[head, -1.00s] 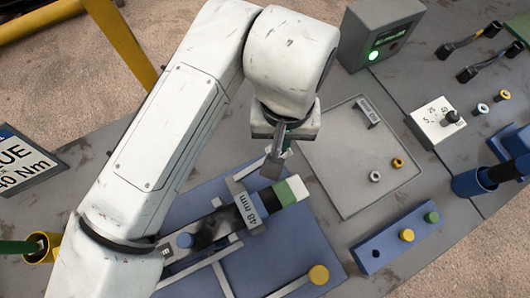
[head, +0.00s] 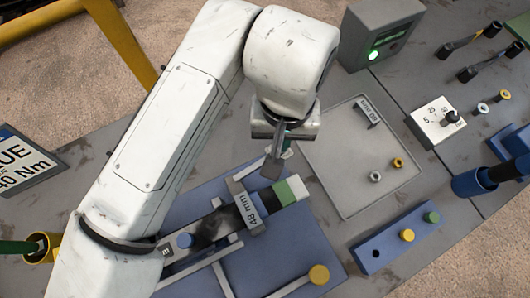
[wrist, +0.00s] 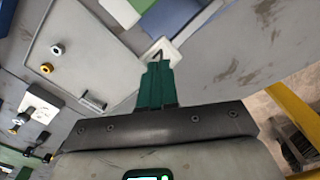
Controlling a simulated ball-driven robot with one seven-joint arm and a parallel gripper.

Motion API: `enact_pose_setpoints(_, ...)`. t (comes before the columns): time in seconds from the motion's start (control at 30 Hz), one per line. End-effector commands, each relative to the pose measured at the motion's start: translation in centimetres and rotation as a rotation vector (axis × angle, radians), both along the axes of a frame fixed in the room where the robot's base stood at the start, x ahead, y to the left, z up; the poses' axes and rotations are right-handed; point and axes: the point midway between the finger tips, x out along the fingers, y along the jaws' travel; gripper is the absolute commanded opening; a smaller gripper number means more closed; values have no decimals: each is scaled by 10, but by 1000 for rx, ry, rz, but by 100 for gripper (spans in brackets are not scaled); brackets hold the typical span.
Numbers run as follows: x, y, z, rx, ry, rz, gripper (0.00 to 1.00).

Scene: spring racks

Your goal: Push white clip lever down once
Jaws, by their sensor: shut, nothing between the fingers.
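The white clip lever (wrist: 164,52) shows in the wrist view as a small pale piece at the tip of my gripper (wrist: 157,62), by the corner of a blue plate. My gripper's dark green fingers are together, with nothing between them. The fingertips overlap the lever in this view and partly hide it. I cannot tell whether they touch it. In the head view my gripper (head: 277,153) points down beside the spring rack, near its green and white end block (head: 291,189). My fingers hide much of the lever there.
The blue rack plate (head: 285,245) carries a 48 mm tag (head: 247,208) and a yellow knob (head: 318,274). A grey tray (head: 345,190) with two nuts lies to the right. A grey box with a green light (head: 374,55) stands behind. A blue block (head: 378,250) stands at front right.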

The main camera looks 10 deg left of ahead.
Motion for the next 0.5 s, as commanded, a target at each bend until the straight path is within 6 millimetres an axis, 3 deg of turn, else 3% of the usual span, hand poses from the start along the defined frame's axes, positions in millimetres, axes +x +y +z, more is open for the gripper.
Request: enact_pose_setpoints(0.5,0,0,-21,0,1,1,0)
